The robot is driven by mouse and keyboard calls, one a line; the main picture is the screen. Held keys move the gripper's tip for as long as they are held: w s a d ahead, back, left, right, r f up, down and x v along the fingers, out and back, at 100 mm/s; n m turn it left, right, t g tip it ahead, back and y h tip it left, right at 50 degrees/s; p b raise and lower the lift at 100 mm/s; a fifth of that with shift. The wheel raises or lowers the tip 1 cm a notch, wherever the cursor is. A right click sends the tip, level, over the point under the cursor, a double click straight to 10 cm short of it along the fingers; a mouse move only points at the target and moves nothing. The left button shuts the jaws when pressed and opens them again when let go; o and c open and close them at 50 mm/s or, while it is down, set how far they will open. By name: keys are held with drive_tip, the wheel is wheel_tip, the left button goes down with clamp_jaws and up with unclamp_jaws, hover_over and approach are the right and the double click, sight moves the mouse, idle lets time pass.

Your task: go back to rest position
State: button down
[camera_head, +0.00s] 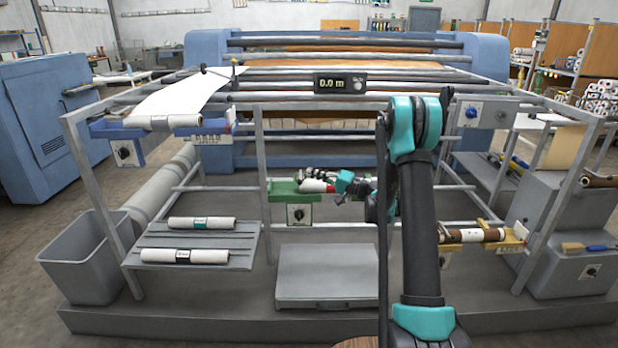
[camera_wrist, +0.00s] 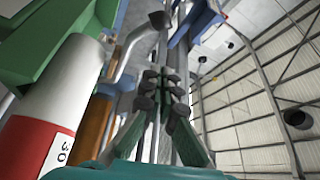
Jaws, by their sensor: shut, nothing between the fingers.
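My gripper (camera_head: 312,175) is at the middle of the press frame, beside the green holder (camera_head: 284,189), its fingers pointing left. In the wrist view its dark-padded fingers (camera_wrist: 166,88) are together with nothing between them. A red and white roll (camera_head: 318,186) lies at the green holder, partly hidden by my gripper in the head view. In the wrist view the roll (camera_wrist: 50,115), labelled "30", is close on the left, beside the fingers and apart from them. The green holder also shows there at the upper left (camera_wrist: 60,35). My arm rises upright right of centre and bends down to the gripper.
The press frame's bars surround the gripper, with a display reading 0.0 m (camera_head: 341,83) above. A grey box (camera_head: 328,275) stands below. A shelf (camera_head: 165,243) with two white rolls and a grey bin (camera_head: 88,262) are left.

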drive_tip(key=f+v, duration=0.1)
drive_tip(key=v, duration=0.6)
drive_tip(key=s+a+f+n+g+h, duration=0.1)
drive_tip(key=s+a+g+h, duration=0.15)
drive_tip(key=s+h, duration=1.15)
drive_tip(key=s+d+f+h, duration=0.1)
drive_tip(key=s+d, duration=0.3)
drive_tip(key=s, duration=0.4)
drive_tip(key=s+d+f+g+h, duration=0.1)
drive_tip(key=s+d+f, duration=0.2)
drive_tip(key=s, duration=0.6)
drive_tip(key=s+d+f+n+h, duration=0.1)
drive_tip(key=s+d+f, duration=0.1)
drive_tip(key=s+d, duration=0.4)
drive_tip(key=s, duration=0.3)
drive_tip(key=shift+s+f+h, duration=0.2)
drive_tip(key=shift+s+h, duration=0.05)
drive_tip(key=shift+h, duration=0.05)
drive_tip(key=c, duration=2.2)
unclamp_jaws()
drive_tip(key=shift+d+g, duration=0.1)
drive_tip(key=shift+g, duration=0.15)
